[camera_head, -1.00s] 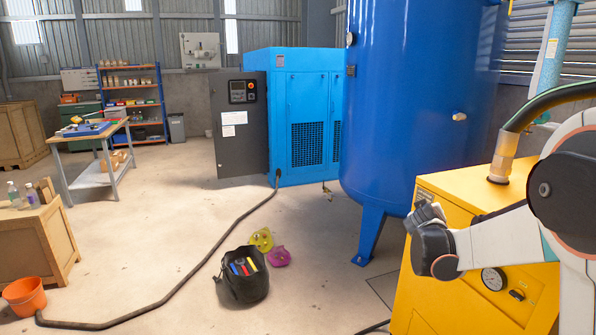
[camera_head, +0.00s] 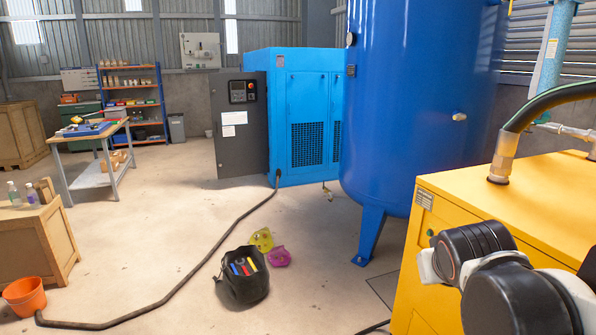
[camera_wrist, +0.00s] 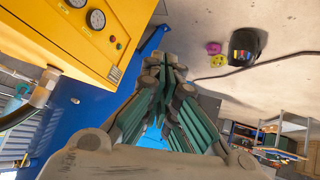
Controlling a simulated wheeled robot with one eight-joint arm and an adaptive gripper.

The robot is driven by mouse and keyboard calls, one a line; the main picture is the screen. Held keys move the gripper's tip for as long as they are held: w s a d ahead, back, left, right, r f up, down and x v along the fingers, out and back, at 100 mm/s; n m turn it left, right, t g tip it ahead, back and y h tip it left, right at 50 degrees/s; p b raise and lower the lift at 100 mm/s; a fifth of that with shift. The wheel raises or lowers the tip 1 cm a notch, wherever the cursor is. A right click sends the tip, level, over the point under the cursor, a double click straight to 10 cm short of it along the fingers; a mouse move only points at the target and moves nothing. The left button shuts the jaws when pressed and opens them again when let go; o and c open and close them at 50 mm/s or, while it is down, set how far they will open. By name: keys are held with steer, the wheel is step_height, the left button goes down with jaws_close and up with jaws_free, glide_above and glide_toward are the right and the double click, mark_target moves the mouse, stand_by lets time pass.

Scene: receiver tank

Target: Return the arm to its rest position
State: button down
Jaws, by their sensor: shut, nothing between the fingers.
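My gripper (camera_wrist: 168,72) shows in the wrist view with its green-sided fingers drawn together and nothing between them. It hangs in free space, apart from the things around it. In the head view my arm is folded at the lower right, in front of the yellow machine (camera_head: 500,208), and the gripper itself cannot be made out there. The yellow machine also shows in the wrist view (camera_wrist: 62,38), at the upper left with its gauges.
The blue tank (camera_head: 418,110) stands behind the yellow machine. A black tool bucket (camera_head: 243,288) sits on the floor beside yellow and pink items. A dark hose (camera_head: 200,268) runs across the floor. A workbench (camera_head: 95,133) and a wooden crate (camera_head: 40,245) stand left.

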steer(key=s+a+f+g+y, duration=0.1)
steer(key=s+a+f, duration=0.1)
steer(key=s, duration=0.5)
steer(key=s+a+f+y, duration=0.1)
steer(key=s+a+f, duration=0.2)
steer(key=s, duration=0.4)
steer(key=shift+a+f+g+y, duration=0.3)
steer(key=shift+a+g, duration=0.1)
steer(key=shift+a, duration=0.3)
steer(key=shift+s, duration=0.1)
